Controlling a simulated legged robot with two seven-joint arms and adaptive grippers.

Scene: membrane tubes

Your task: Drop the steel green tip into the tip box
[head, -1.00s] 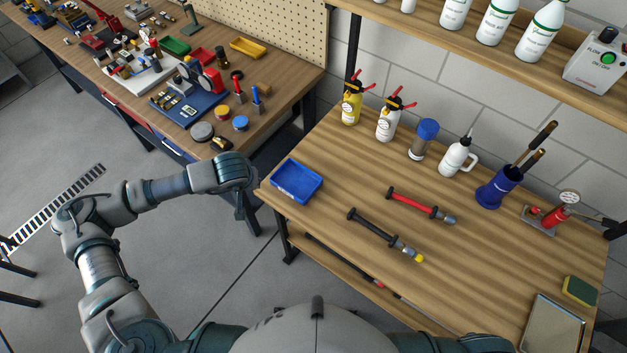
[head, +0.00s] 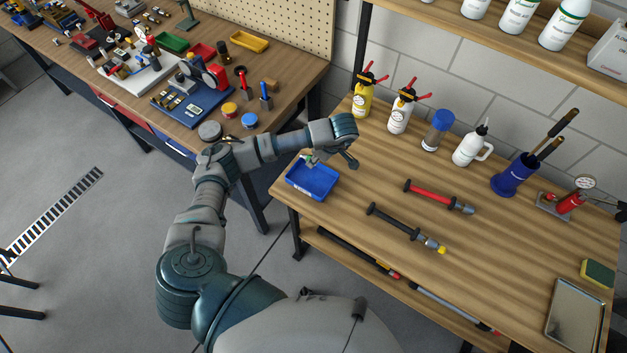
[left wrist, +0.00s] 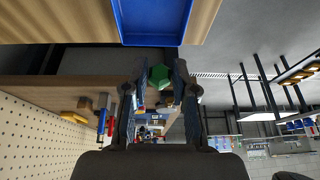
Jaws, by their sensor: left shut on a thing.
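My left gripper (head: 325,158) is over the blue tip box (head: 316,184), at its back edge. The left gripper (left wrist: 160,82) is shut on a small green tip (left wrist: 158,78), which shows between the fingers in the left wrist view. In the head view the green tip (head: 311,160) is small and partly hidden by the fingers. The box also shows at the top of the left wrist view (left wrist: 152,18); the part of its floor that shows is empty. My right gripper is out of view.
A red tube (head: 430,194) and a dark tube (head: 398,223) with a yellow end lie right of the box. Spray bottles (head: 362,97) and other bottles stand behind. A metal tray (head: 574,318) and sponge (head: 597,272) lie at the far right.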

